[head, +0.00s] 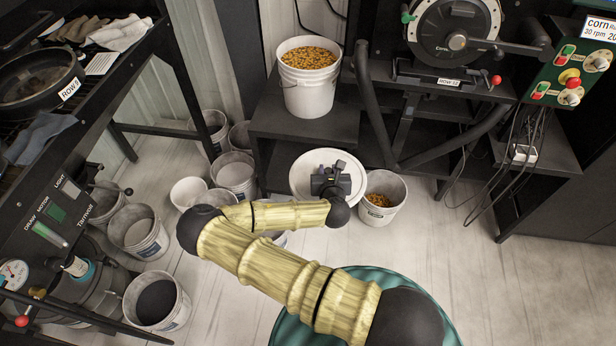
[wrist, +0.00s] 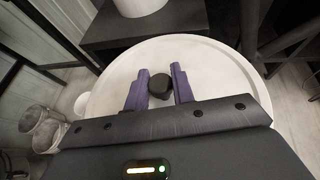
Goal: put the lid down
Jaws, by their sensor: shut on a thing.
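The lid is a wide white disc (head: 303,178) in the middle of the head view. It fills much of the wrist view (wrist: 218,68), with a black knob (wrist: 160,86) at its middle. My gripper (head: 331,177) is over the lid, with its two purple fingers (wrist: 157,84) on either side of the knob, shut on it. The lid looks about level. What lies directly beneath it is hidden, and I cannot tell whether it touches anything.
A bucket of corn kernels (head: 309,88) stands on the black shelf (head: 310,122) behind the lid. A smaller bucket with kernels (head: 378,212) stands on the floor right of it. Several buckets crowd the left floor. Clear floor (head: 470,270) lies to the right.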

